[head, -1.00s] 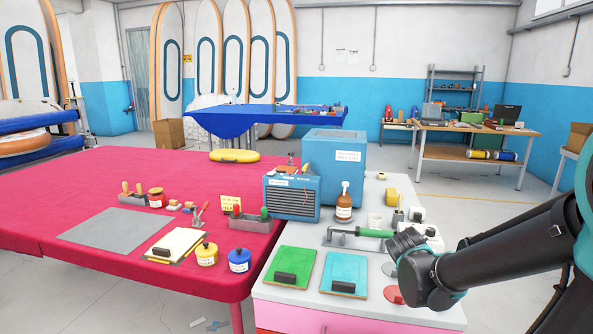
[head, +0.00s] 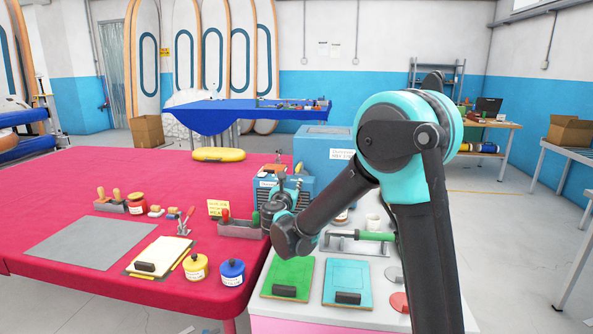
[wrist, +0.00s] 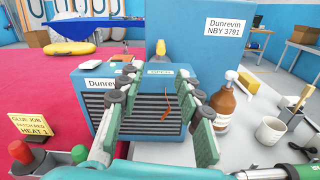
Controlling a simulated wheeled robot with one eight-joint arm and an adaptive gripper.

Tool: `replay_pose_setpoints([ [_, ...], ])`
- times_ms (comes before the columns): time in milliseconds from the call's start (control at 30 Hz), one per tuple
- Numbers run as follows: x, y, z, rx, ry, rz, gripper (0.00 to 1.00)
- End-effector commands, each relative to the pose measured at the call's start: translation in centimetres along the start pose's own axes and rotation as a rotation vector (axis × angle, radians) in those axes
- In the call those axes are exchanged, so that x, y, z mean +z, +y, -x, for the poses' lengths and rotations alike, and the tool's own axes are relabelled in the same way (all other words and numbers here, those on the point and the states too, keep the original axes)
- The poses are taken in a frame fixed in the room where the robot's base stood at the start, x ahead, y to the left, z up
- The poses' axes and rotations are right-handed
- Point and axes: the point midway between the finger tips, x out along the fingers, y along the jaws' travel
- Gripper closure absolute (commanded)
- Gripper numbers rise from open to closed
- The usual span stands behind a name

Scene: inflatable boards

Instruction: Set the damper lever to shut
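A blue louvred box (wrist: 100,80) with a "Dunrevin" label stands ahead of my gripper. It also shows, partly hidden by my arm, in the head view (head: 299,183). A thin orange lever (wrist: 165,100) sits slanted on its dark slatted front, under a small label (wrist: 160,72) too small to read surely; I take it for the damper lever. My gripper (wrist: 158,76) is open, with its green-grey padded fingers spread to either side of the lever. Nothing is between the pads at the fingertips. Whether they touch the box is unclear. The head view hides the lever.
A brown pump bottle (wrist: 221,105) stands close right of the fingers, with a white mug (wrist: 270,130) beyond it. A larger blue box (wrist: 200,40) stands behind. A grey tray with red and green handles (head: 238,228) is at the left.

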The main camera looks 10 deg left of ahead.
Motion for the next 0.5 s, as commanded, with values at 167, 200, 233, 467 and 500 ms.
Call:
replay_pose_setpoints([
  [167, 0.0, -0.1, -3.8, -0.003, 0.000, -0.001, 0.65],
  [200, 0.0, -0.1, -4.6, -0.003, 0.000, -0.002, 0.65],
  [233, 0.0, -0.1, -5.2, -0.004, 0.000, -0.002, 0.65],
  [467, 0.0, -0.2, -9.7, -0.003, 0.001, -0.003, 0.65],
  [500, 0.0, -0.1, -10.3, -0.003, 0.001, -0.003, 0.65],
])
